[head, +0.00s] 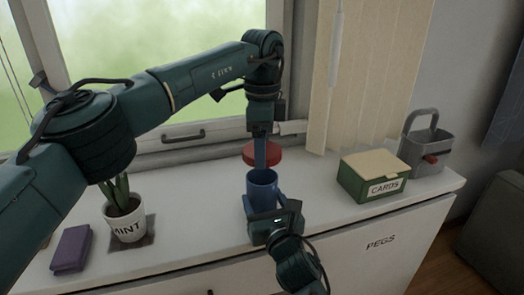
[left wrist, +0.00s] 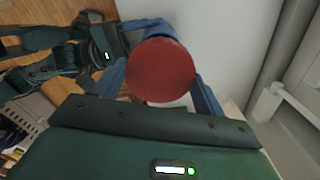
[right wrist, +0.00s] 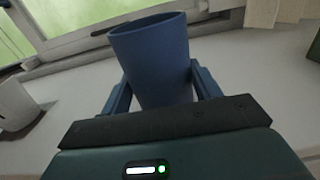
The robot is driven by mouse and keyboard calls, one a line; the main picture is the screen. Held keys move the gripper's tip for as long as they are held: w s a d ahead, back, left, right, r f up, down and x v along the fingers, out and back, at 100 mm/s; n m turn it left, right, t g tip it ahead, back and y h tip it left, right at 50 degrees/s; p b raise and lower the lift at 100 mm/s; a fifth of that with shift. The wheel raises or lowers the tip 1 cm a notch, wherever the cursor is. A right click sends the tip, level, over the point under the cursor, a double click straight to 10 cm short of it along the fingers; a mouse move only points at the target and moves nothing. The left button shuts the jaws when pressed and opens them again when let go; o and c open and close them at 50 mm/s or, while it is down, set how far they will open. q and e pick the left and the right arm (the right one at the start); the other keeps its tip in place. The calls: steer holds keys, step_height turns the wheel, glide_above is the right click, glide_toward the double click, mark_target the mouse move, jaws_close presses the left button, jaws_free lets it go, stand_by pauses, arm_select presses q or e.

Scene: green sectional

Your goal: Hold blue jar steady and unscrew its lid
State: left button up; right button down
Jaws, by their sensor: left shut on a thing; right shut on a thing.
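The blue jar (head: 262,186) stands upright on the white cabinet top, its mouth uncovered. My right gripper (head: 268,212) is shut on it from the front; the jar also shows between the fingers in the right wrist view (right wrist: 155,60). The round red lid (head: 262,154) is off the jar and a little above its mouth. My left gripper (head: 262,150) is shut on the lid from above; the lid fills the space between its fingers in the left wrist view (left wrist: 160,70). The near left finger hides part of the lid in the head view.
A green card box (head: 370,180) and a grey caddy (head: 428,150) stand on the right. A potted plant marked MINT (head: 126,222) and a purple block (head: 71,248) are on the left. The window is behind. The top is clear between jar and card box.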

steer(key=shift+c, duration=1.3)
jaws_free()
steer(key=v, duration=1.2)
